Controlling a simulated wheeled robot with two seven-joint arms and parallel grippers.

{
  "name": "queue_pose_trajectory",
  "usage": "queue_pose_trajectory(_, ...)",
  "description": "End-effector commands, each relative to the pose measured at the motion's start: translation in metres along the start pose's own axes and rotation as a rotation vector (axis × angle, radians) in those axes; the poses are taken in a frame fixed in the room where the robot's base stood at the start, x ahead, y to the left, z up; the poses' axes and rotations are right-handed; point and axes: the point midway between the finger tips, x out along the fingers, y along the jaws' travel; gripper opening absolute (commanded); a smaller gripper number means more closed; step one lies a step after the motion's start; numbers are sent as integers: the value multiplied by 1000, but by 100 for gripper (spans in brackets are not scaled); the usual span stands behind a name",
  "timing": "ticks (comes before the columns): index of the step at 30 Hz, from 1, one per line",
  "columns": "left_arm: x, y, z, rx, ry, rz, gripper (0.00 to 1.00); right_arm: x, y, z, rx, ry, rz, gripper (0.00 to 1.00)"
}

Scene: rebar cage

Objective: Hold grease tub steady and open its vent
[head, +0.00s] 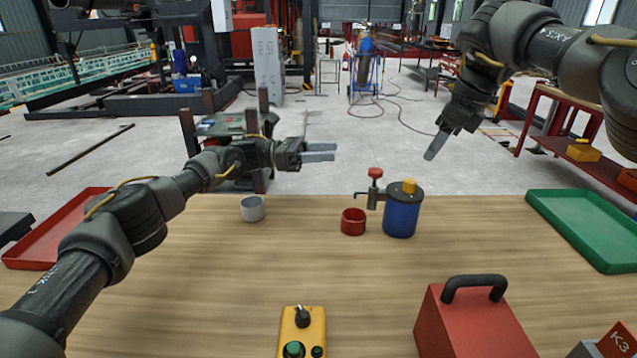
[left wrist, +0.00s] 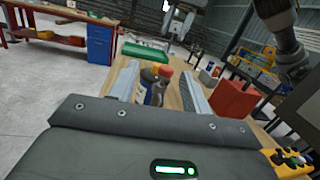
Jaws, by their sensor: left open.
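The grease tub (head: 402,215) is a blue cylinder with a dark lid and a yellow cap (head: 409,186). It stands upright on the wooden table. A side tap with a red knob (head: 375,173) and a spout sticks out to its left, above a small red cup (head: 353,222). My left gripper (head: 320,152) is open and empty, left of the tub and apart from it. In the left wrist view the tub (left wrist: 147,83) shows beyond and between the open fingers. My right gripper (head: 435,146) is above and right of the tub, not touching it; only one finger shows clearly.
A grey cup (head: 252,208) stands left of the red cup. A red tray (head: 50,258) is at left, a green tray (head: 592,236) at right. A yellow control box (head: 302,329) and a red toolbox (head: 470,325) are near the front. The middle of the table is clear.

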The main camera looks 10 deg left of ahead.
Motion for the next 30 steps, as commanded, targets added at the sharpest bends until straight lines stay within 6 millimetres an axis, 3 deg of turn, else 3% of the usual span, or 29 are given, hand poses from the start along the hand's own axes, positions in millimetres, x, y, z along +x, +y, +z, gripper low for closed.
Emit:
queue_pose_trajectory(1,-3,0,-24,5,29,-11,48,0,0,0,0,0,0,36)
queue_pose_trajectory(3,-8,-2,-49,17,59,-31,48,0,0,0,0,0,0,36)
queue_pose_trajectory(9,-18,-9,-90,42,102,-66,48,0,0,0,0,0,0,36)
queue_pose_trajectory(19,-12,-11,-98,50,107,-75,48,0,0,0,0,0,0,36)
queue_pose_trajectory(30,50,-16,-105,48,106,-76,48,0,0,0,0,0,0,36)
